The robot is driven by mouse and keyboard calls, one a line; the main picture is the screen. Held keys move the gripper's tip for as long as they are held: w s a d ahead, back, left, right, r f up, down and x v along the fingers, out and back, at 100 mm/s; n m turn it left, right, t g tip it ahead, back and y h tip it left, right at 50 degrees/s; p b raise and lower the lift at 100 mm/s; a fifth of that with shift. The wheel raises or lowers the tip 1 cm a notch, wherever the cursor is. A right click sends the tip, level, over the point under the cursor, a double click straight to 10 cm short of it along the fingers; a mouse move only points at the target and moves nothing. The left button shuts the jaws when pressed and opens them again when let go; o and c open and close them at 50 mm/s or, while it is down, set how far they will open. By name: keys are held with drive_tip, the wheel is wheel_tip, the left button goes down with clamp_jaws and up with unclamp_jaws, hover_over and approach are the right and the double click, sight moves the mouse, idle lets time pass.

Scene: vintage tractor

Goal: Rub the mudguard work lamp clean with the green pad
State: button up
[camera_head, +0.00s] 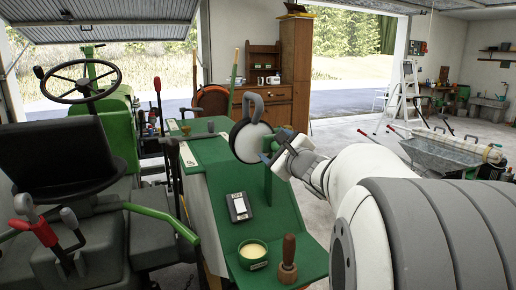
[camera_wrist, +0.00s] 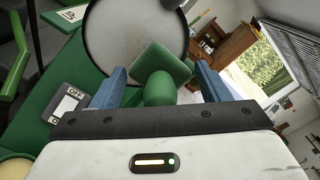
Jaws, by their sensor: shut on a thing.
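The work lamp (camera_head: 250,141) is a round, pale grey lens in a dark rim, standing above the green mudguard (camera_head: 222,183). In the wrist view the lamp (camera_wrist: 118,42) fills the top middle, and its lens looks dull grey. My gripper (camera_head: 272,148) is beside the lamp on its right in the head view. Its blue fingers are shut on the rounded handle of the green pad (camera_wrist: 165,62). The pad's square face overlaps the lower right part of the lens in the wrist view; I cannot tell whether it touches.
On the mudguard stand a switch plate (camera_head: 239,207), a green bowl (camera_head: 252,256) with pale yellow contents and a wooden-handled tool (camera_head: 288,262). The tractor seat (camera_head: 58,155) and levers are at left.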

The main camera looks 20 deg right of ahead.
sight(242, 144)
drive_tip(key=shift+w+b, duration=0.3)
drive_tip(key=shift+w, duration=0.35)
drive_tip(key=shift+a, duration=0.1)
drive_tip(key=shift+s+a+f+b, duration=0.1)
drive_tip(key=shift+a+f+b, duration=0.05)
drive_tip(key=shift+a+b, duration=0.6)
drive_tip(key=shift+s+a+b, duration=0.1)
drive_tip(key=shift+a+b, duration=0.9)
drive_tip(key=shift+a, duration=0.1)
drive_tip(key=shift+a+b, duration=1.7)
drive_tip(key=shift+a, duration=0.1)
